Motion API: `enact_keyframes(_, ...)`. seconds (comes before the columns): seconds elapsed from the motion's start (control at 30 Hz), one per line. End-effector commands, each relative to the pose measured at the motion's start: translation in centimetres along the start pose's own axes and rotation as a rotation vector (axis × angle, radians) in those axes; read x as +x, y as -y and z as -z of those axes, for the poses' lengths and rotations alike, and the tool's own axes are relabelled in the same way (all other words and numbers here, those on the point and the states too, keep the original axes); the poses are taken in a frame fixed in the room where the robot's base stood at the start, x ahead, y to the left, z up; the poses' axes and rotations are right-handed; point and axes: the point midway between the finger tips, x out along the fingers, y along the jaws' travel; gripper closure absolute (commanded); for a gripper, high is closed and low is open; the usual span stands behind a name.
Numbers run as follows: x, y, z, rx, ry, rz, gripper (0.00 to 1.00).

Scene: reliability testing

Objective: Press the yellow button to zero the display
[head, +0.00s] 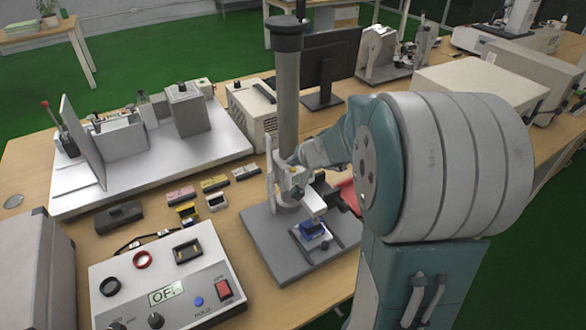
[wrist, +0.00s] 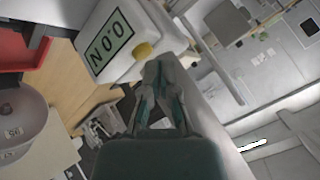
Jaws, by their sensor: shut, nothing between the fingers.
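The white gauge (wrist: 125,65) is in the upper left of the wrist view. Its display (wrist: 110,43) looks to read 0.0 N, turned in the picture. The yellow button (wrist: 143,50) is on the gauge, just right of the display. My gripper (wrist: 158,68) is shut and empty, with its fingertips just below and right of the button. I cannot tell whether they touch it.
The test stand base (head: 285,255) holds a blue piece (head: 312,230). A control box (head: 165,275) with a display, blue button and red switch is at front left. A metal rig (head: 150,150) is behind it. A monitor (head: 325,60) stands behind the column. A red tray (wrist: 25,50) shows in the wrist view.

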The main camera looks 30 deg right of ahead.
Motion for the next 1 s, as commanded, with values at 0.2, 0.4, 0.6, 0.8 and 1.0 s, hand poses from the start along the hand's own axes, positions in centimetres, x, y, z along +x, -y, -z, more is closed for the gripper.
enact_keyframes(0.2, -0.4, 0.3, 0.3, 0.001, 0.000, -0.001, 1.00)
enact_keyframes(0.4, -0.4, 0.3, 0.3, 0.001, 0.000, -0.001, 1.00)
enact_keyframes(0.6, -1.3, 1.0, 1.0, -0.003, -0.004, 0.002, 1.00)
enact_keyframes(0.8, -2.5, 1.8, 1.8, -0.001, -0.003, 0.001, 1.00)
enact_keyframes(1.0, -3.6, 2.6, 2.6, -0.001, -0.001, 0.001, 1.00)
